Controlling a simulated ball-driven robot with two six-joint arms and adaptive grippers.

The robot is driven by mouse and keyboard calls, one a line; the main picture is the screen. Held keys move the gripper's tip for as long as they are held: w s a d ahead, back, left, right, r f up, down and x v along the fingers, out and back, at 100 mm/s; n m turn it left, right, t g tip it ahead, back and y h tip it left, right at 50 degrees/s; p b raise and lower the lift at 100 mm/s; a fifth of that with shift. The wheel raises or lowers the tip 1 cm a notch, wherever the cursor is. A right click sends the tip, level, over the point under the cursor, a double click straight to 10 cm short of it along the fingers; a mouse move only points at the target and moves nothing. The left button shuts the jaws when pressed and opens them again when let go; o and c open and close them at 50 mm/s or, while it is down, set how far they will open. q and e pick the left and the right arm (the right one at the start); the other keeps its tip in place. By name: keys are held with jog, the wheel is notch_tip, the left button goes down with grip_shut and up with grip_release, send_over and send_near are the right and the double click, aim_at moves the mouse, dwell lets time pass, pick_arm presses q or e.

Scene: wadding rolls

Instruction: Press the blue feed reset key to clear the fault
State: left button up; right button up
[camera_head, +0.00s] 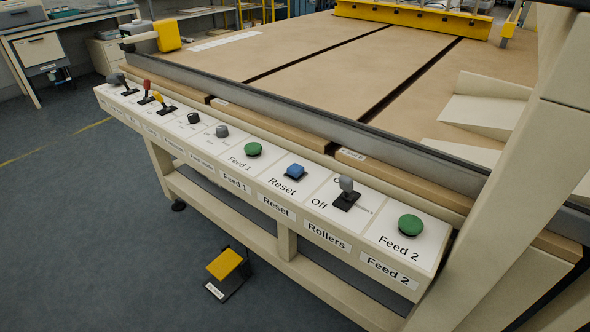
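Nothing covers the blue key. Neither of my grippers shows in the head view.
Red (146,88) and yellow (158,99) levers and dark knobs stand at the panel's left end. A cream post (500,170) rises at right. A yellow foot pedal (224,264) sits on the floor below. The broad brown table (300,72) lies behind the panel.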

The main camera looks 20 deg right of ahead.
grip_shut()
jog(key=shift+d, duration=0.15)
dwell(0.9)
